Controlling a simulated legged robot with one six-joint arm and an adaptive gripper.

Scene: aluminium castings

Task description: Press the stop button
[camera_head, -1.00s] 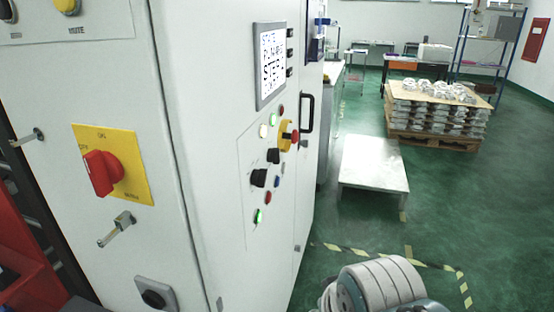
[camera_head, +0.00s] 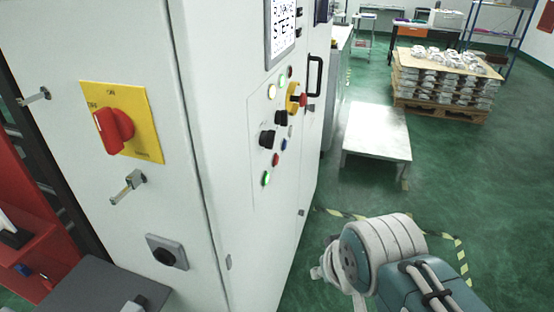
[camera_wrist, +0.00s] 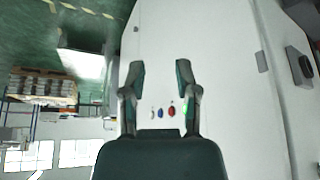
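The white cabinet's control panel (camera_head: 278,140) faces right in the head view. It carries a red mushroom button (camera_head: 303,100) on a yellow base, a small red button (camera_head: 275,160), a lit green button (camera_head: 265,178) and black knobs. Button labels are too small to read, so I cannot tell which is marked stop. My gripper (camera_wrist: 160,73) is open and empty, apart from the panel. In the head view my arm largely hides it.
A red rotary switch (camera_head: 113,130) on a yellow plate and a metal handle (camera_head: 128,187) project from the cabinet's near face. A low white table (camera_head: 377,131) and a pallet of castings (camera_head: 443,85) stand beyond. Green floor right of the cabinet is open.

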